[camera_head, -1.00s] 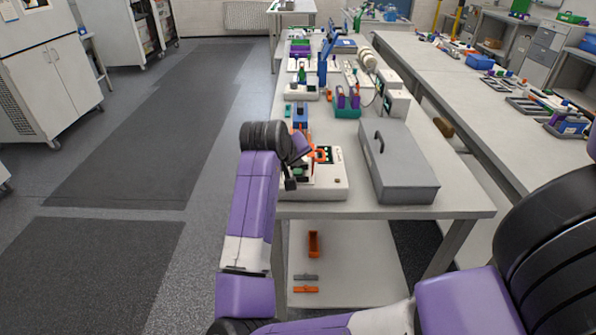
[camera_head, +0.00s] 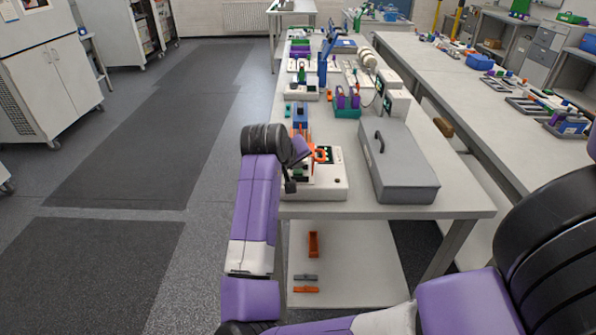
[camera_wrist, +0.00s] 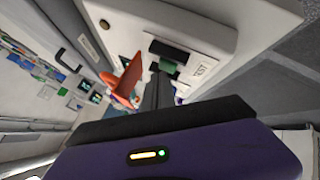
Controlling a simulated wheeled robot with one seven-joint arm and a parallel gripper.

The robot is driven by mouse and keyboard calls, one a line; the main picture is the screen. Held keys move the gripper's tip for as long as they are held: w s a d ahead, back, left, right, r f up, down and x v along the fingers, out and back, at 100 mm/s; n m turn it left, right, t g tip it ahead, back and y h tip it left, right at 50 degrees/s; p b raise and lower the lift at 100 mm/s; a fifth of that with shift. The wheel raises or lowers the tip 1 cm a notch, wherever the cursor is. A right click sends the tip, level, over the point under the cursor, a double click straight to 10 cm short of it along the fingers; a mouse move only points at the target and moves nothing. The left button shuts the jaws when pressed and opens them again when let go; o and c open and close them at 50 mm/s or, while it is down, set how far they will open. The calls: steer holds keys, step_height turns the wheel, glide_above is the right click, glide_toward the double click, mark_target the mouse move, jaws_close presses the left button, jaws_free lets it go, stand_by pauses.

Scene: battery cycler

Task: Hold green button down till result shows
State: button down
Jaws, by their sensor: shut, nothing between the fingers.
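The white tester (camera_head: 330,190) stands at the near left end of the bench, and it also shows in the wrist view (camera_wrist: 215,30). On its face the wrist view shows a green button (camera_wrist: 168,67) beside a "TEST" label and a dark rectangular panel (camera_wrist: 174,50). I can read no result on it. My gripper (camera_wrist: 159,82) is shut and empty, its dark fingers pointing at the green button and partly covering its surroundings. I cannot tell whether the tips touch the button. In the head view my gripper (camera_head: 290,187) is at the tester's left side.
An orange part (camera_wrist: 130,80) stands close beside the fingers in the wrist view. A grey lidded box (camera_head: 405,175) with a handle sits right of the tester. Several battery holders and devices fill the bench behind. The floor to the left is clear.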

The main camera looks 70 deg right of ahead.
mark_target(297, 173)
steer(key=shift+f, duration=0.4)
stand_by(1.5)
steer(key=shift+r, duration=0.1)
stand_by(2.8)
steer(key=shift+r+p, duration=0.75)
steer(key=shift+r, duration=0.1)
step_height(297, 173, up, 5)
steer(key=p, duration=0.4)
steer(key=shift+p, duration=0.4)
